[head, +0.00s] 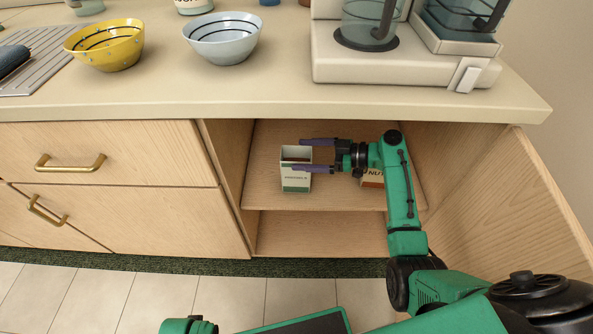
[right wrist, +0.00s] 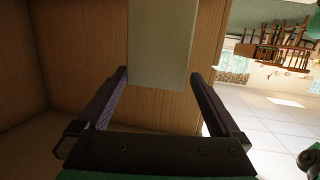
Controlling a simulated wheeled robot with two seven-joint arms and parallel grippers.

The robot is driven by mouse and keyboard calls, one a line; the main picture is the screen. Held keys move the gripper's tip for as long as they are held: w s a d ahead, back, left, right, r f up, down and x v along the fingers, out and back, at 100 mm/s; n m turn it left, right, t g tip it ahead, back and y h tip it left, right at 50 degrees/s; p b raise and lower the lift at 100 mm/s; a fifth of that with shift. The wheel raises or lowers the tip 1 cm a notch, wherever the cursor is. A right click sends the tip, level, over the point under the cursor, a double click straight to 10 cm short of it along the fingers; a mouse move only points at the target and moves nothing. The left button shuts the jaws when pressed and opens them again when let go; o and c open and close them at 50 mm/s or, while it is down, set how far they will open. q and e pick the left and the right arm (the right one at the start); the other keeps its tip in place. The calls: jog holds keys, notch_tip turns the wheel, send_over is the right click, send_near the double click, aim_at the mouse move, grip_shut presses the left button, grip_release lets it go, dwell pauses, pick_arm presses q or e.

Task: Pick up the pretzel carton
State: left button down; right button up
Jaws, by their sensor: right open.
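A white and green carton (head: 296,183) stands on the upper shelf inside the open cabinet; its small label is too small to read. My right gripper (head: 300,155) reaches in from the right with its jaws open. Its two dark purple fingers lie at the carton, one toward the back and one across the front upper part. In the right wrist view the pale carton (right wrist: 160,45) shows between and beyond the open fingers (right wrist: 160,80), with gaps on both sides. I cannot tell whether either finger touches it. My left gripper is not in view.
A second carton (head: 372,178), marked "NUT", stands on the shelf (head: 330,199), partly hidden by my right arm. The open cabinet door (head: 500,190) is on the right. Bowls (head: 223,40) and an appliance (head: 400,65) stand on the counter above. The lower compartment looks empty.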

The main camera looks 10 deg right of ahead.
jog(key=shift+w+a+f, duration=0.2)
jog(key=shift+w+a, duration=0.1)
jog(key=shift+a, duration=0.25)
grip_shut()
